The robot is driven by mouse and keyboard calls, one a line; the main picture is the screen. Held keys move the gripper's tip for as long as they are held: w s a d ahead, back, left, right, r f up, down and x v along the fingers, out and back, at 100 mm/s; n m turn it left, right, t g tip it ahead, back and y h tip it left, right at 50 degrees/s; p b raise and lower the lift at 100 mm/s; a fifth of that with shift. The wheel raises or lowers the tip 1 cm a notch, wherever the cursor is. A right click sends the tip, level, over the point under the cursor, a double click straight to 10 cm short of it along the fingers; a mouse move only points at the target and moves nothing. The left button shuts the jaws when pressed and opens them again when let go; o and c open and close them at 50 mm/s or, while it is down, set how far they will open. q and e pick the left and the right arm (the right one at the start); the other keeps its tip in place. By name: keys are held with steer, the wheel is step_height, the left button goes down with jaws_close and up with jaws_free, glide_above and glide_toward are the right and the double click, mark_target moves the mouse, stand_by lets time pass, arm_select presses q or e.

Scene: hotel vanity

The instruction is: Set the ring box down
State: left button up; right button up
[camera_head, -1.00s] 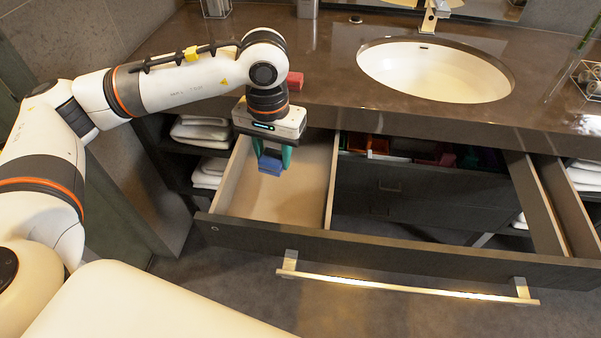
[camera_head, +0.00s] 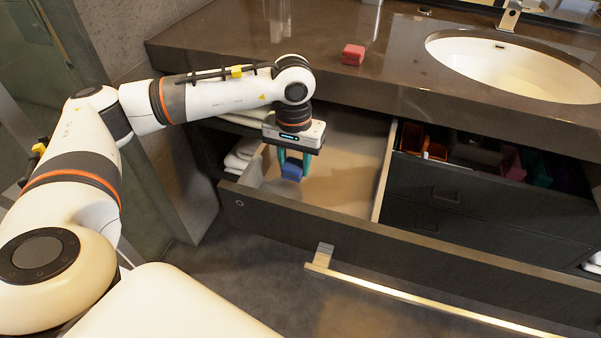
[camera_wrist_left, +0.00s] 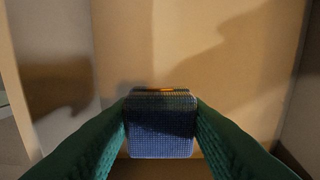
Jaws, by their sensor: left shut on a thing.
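The blue ring box (camera_head: 291,171) is held between the green fingers of my left gripper (camera_head: 292,165), which is shut on it. In the head view it hangs in the left compartment of the open drawer (camera_head: 345,170), close to the front wall. In the left wrist view the box (camera_wrist_left: 160,130) sits squarely between both fingers, over the pale drawer floor (camera_wrist_left: 215,60). I cannot tell whether its underside touches the floor. My right gripper is not in view.
A red box (camera_head: 353,54) stands on the brown counter (camera_head: 250,45), left of the sink (camera_head: 510,68). A divider (camera_head: 384,172) bounds the compartment on the right. Coloured items (camera_head: 513,163) lie beyond it. The compartment's right part is bare.

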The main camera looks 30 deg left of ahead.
mark_target(295, 186)
arm_select(q)
step_height(295, 186, down, 4)
steer(key=shift+f+b, duration=0.25)
steer(key=shift+b, duration=0.05)
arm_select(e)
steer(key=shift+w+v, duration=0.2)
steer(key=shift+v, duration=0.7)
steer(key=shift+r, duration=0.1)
arm_select(q)
steer(key=shift+f, duration=0.1)
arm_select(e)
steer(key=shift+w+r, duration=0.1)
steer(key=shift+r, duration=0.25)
arm_select(q)
steer(key=o, duration=1)
steer(key=shift+c, duration=0.2)
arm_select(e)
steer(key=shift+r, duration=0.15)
arm_select(q)
step_height(295, 186, up, 12)
steer(key=shift+r+p, duration=0.2)
steer(key=shift+p, duration=0.6)
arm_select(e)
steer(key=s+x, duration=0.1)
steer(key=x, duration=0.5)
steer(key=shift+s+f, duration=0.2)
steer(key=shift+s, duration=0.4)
